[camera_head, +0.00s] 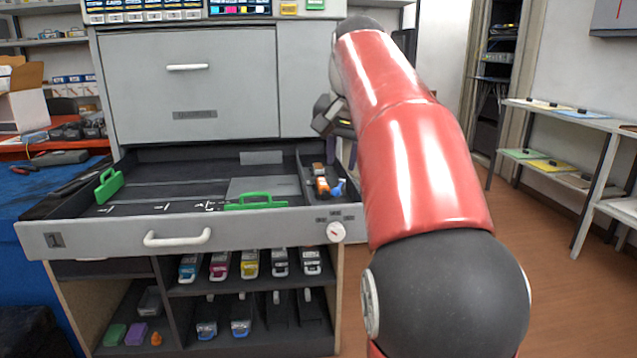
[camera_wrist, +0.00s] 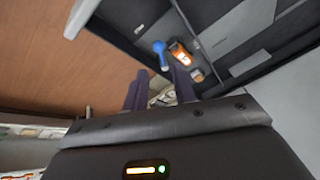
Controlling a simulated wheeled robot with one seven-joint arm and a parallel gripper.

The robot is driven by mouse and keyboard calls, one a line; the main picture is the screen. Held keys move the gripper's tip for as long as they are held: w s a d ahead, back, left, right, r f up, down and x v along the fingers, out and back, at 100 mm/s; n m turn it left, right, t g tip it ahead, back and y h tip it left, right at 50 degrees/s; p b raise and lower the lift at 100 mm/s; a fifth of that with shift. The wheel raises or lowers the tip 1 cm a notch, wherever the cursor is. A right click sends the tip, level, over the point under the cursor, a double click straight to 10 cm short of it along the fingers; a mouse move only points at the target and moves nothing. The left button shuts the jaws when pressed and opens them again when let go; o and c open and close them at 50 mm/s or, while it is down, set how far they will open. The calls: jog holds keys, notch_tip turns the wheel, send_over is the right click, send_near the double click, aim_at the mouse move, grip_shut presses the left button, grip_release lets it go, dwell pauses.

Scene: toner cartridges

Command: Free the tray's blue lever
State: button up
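The tray (camera_head: 130,228) is a drawer pulled out of the grey machine. The small blue lever (camera_head: 339,187) is at the tray's right side, and it also shows in the wrist view (camera_wrist: 160,54). An orange-and-white object (camera_head: 321,186) lies right beside the lever; in the wrist view it is close to the lever's right (camera_wrist: 180,53). I cannot tell whether they touch. My gripper (camera_wrist: 160,88) is open, its two dark fingers apart with nothing seen between them. In the head view my red arm partly hides it, above the tray's right side.
A small brownish item (camera_wrist: 197,75) lies near the orange object. Green handles (camera_head: 256,202) are inside the tray. A white knob (camera_head: 336,232) and white handle (camera_head: 177,238) are on the tray front. Floor at right is open.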

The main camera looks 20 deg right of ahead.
aim_at(339, 190)
jog(key=b+x, duration=0.1)
jog(key=x, duration=0.6)
jog(key=shift+w+f+b, duration=0.15)
jog(key=shift+f+b, duration=0.15)
jog(key=shift+c, duration=0.2)
grip_shut()
jog(key=shift+d+r+n+p, duration=0.15)
jog(key=shift+d+n+p, duration=0.15)
jog(key=shift+p, duration=0.1)
jog(key=shift+s+d+n+y, duration=0.1)
jog(key=shift+s+n+y, duration=0.1)
jog(key=shift+n+y, duration=0.25)
jog(key=shift+o, duration=0.2)
grip_release()
